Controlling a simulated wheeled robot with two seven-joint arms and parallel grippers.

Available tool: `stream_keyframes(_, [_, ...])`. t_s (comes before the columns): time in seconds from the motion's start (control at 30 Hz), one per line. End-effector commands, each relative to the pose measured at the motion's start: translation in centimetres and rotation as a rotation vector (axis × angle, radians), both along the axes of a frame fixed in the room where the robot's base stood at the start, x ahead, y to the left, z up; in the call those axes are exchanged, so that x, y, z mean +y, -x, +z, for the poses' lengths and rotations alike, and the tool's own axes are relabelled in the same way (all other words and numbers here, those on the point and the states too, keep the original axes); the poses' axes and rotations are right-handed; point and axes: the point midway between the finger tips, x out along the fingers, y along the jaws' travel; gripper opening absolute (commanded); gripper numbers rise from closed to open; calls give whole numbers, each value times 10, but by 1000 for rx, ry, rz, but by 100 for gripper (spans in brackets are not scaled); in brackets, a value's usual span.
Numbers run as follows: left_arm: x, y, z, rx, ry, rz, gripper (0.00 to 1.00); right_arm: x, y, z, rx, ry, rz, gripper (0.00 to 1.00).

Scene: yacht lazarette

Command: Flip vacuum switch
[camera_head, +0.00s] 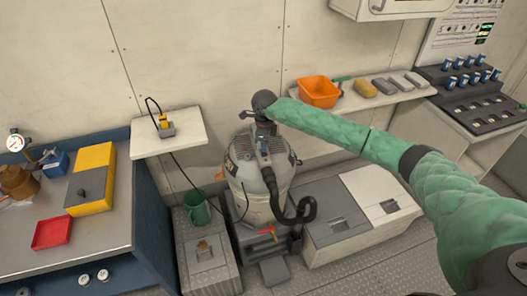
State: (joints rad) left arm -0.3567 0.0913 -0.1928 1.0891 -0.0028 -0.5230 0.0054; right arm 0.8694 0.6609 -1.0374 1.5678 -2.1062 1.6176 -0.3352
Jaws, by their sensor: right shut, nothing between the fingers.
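The vacuum (247,172) is a pale canister with a grey top and a black corrugated hose (291,213). It stands against the back wall in the middle of the head view. My right arm reaches in from the right in a green sleeve. My right gripper (264,131) points down at the vacuum's top and is shut with nothing in it. At this size I cannot tell whether it touches the vacuum. I cannot make out the switch; the gripper may cover it. My left gripper is out of view.
A white shelf (190,141) with a small yellow-and-grey device stands left of the vacuum. A green mug (196,207) is below it. An orange bin (318,91) sits on the right shelf behind my arm. Pale lidded boxes (347,236) stand at the right.

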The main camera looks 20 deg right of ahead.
Motion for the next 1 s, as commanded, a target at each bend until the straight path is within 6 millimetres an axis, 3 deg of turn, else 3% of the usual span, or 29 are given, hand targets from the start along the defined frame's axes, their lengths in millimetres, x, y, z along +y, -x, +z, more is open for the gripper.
stream_keyframes(0.7, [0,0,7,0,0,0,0,0,-1,47,-1,0,0,0])
stream_keyframes(1.0, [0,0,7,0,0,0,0,0,0,48,0,-1,0,0])
